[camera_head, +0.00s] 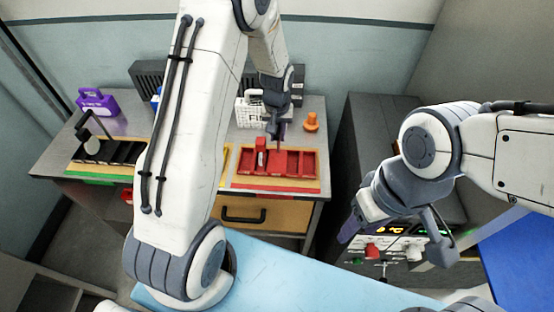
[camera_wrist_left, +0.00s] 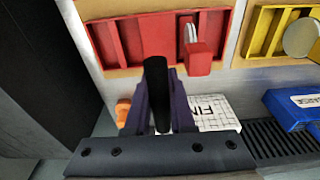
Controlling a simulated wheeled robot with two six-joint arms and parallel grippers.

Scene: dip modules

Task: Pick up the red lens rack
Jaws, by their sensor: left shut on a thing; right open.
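My left gripper (camera_head: 279,140) is over the rack's back edge, pointing down. In the left wrist view its purple fingers (camera_wrist_left: 160,95) are shut on a dark bar (camera_wrist_left: 156,78) that overlaps the rack; I cannot tell if the bar belongs to it. My right gripper (camera_head: 392,232) is open and empty, off to the right, away from the rack.
A yellow rack (camera_wrist_left: 283,28) lies beside the red one. A white basket (camera_head: 250,112) and an orange piece (camera_head: 311,122) stand behind it. A black rack (camera_head: 122,151) and a purple carrier (camera_head: 97,102) are at the left. A panel with knobs (camera_head: 373,250) stands below my right gripper.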

